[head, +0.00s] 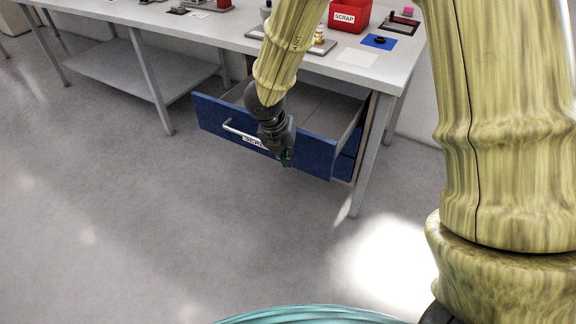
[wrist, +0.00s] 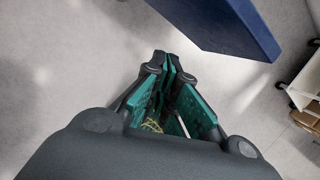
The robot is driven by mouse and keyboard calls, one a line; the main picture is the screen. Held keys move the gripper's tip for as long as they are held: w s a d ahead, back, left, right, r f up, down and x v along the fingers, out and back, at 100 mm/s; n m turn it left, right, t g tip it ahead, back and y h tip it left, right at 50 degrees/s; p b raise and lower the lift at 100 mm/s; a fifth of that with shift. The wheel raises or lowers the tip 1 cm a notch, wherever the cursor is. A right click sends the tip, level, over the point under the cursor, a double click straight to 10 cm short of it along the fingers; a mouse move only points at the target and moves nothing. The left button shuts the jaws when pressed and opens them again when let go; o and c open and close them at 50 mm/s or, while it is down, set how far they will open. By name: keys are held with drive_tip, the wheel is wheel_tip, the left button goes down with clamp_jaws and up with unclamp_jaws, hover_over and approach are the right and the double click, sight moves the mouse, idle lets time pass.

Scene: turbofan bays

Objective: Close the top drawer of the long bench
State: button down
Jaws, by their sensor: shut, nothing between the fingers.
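The top drawer of the long bench stands pulled well out in the head view; its blue front (head: 222,117) carries a silver bar handle (head: 243,134) and a white label, partly hidden by my gripper. Its grey inside looks empty where it shows. My gripper (head: 287,160) is in front of the right half of the drawer front, pointing down. In the wrist view its green-padded fingers (wrist: 168,62) are shut with nothing held. A blue panel, seemingly the drawer front (wrist: 222,22), is at the upper right there, with a visible gap in the picture; contact cannot be told.
The long bench (head: 215,30) has a red scrap bin (head: 350,14), a blue mat (head: 379,42) and small parts on top. A lower blue drawer (head: 345,166) sits beneath, near a bench leg (head: 371,155). The floor (head: 130,220) in front is clear.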

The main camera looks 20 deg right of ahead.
drive_tip(key=w+d+f+m+y+b, duration=0.1)
drive_tip(key=w+d+f+m, duration=0.1)
drive_tip(key=w+f+m, duration=0.2)
drive_tip(key=shift+w+d+f, duration=0.35)
drive_tip(key=shift+w+f, duration=0.5)
drive_tip(key=shift+f, duration=0.75)
drive_tip(key=shift+w+d, duration=0.1)
drive_tip(key=p, duration=0.5)
hover_over(324, 124)
idle(0.3)
